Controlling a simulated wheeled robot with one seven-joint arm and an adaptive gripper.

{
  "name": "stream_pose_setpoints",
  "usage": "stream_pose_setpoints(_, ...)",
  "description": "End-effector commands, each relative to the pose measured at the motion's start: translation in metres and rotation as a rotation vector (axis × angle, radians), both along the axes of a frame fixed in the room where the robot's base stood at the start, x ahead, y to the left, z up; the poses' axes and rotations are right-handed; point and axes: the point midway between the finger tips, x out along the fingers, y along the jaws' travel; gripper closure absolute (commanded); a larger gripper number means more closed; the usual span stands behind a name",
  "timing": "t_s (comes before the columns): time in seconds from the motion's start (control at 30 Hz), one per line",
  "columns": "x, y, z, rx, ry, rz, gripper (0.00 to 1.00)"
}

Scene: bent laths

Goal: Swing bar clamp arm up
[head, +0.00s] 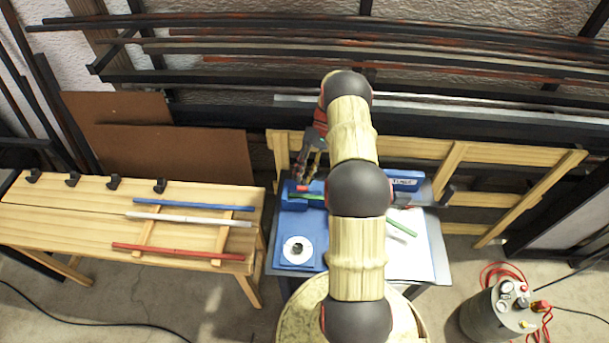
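A blue bench fixture stands on the small table in the middle. Its blue block (291,203) at the back left carries a small red-tipped part (302,188), which looks like the clamp arm's end. A green lath (313,197) runs from the block to the right and passes behind my arm. My gripper (306,178) points down just above the red tip. Whether it touches the tip is too small to tell, and so is its finger opening. A white disc (298,250) sits on the front of the blue fixture.
A blue labelled box (403,179), a white sheet (413,262) and a green-tipped rod (402,228) lie right of my arm. A wooden bench (70,222) with blue, white and red laths stands left. A grey tank (492,318) with red hose stands front right.

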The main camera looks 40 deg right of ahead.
Motion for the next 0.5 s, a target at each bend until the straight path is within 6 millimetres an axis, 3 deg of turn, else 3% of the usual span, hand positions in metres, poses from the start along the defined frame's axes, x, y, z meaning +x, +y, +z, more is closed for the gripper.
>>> stream_pose_setpoints(0.23,0.002,-0.006,0.006,0.0,-0.001,-0.001,0.63)
stream_pose_setpoints(0.5,0.013,-0.036,0.033,-0.002,-0.001,0.001,0.63)
